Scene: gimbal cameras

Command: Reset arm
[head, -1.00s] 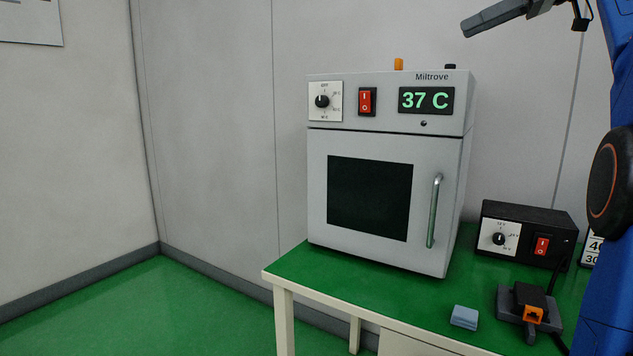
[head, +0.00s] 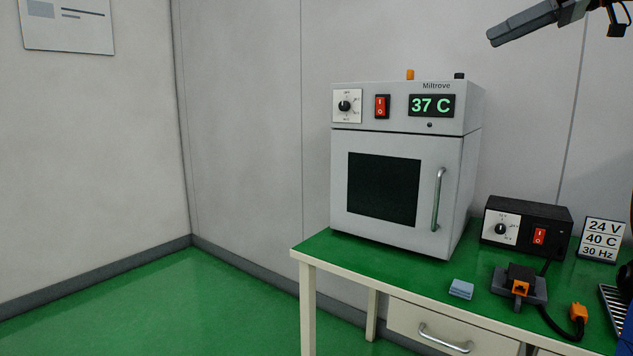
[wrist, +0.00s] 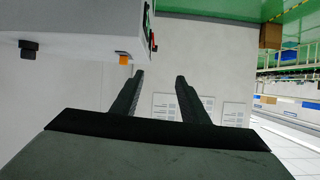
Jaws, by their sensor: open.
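My gripper (head: 523,21) is at the upper right of the head view, raised above the bench and apart from everything. In the wrist view its two dark fingers (wrist: 158,96) stand apart with nothing between them. The grey oven (head: 402,165) marked Miltrove stands on the green bench, with its door shut and its display reading 37 C. In the wrist view the oven (wrist: 75,18) shows tipped at the upper left, with its orange knob (wrist: 123,58) left of the fingers. Much of my arm is outside the head view.
The bench (head: 350,258) carries a black power box (head: 527,229), a sign (head: 601,240) reading 24 V, 40 C, 30 Hz, a blue block (head: 461,289), a grey holder with an orange socket (head: 520,287) and a cabled orange plug (head: 578,312). Green floor (head: 150,310) at left is clear.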

